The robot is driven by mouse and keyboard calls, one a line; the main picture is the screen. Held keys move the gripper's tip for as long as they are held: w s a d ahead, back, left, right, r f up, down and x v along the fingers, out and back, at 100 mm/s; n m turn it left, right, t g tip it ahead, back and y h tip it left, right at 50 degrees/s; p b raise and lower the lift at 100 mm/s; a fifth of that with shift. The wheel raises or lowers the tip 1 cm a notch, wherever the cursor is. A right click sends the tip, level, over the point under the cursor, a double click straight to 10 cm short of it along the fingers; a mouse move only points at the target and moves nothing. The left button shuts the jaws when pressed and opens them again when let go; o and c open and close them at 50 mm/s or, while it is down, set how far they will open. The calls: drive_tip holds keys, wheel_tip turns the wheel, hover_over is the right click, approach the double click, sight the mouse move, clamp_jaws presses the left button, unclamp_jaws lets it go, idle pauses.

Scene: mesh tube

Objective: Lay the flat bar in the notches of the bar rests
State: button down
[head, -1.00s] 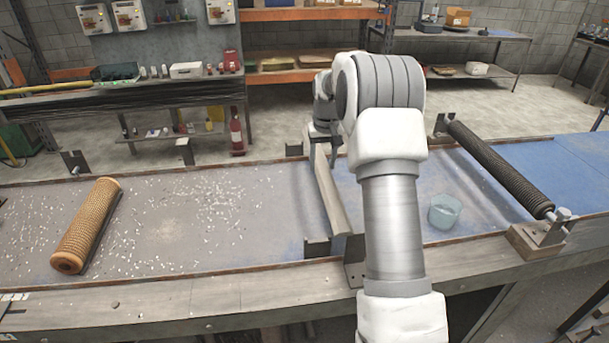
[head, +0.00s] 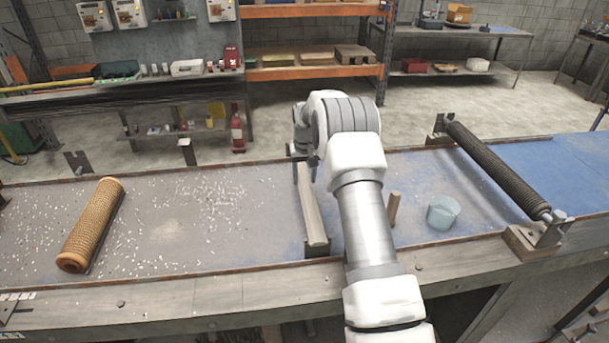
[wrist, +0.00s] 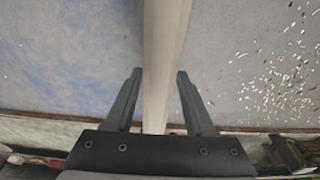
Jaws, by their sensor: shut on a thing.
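The flat bar (head: 311,208) is a long pale grey strip running front to back across the bench, left of my arm. Its near end is at the near bar rest (head: 316,251), a dark bracket at the front edge. The far bar rest (head: 296,150) shows at the back edge, partly behind my arm. I cannot tell whether the bar sits in the notches or just above them. In the wrist view my gripper (wrist: 160,74) is shut on the bar (wrist: 163,40), one finger on each side. In the head view my arm mostly hides the gripper.
An orange-brown mesh tube (head: 92,225) lies on the left among white scraps. A dark ribbed roller (head: 497,170) spans the right side on brackets. A clear bluish cup (head: 443,212) and a small wooden peg (head: 393,208) stand right of my arm.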

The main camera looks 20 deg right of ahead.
drive_tip(key=shift+r, duration=0.1)
drive_tip(key=shift+c, duration=1.2)
unclamp_jaws()
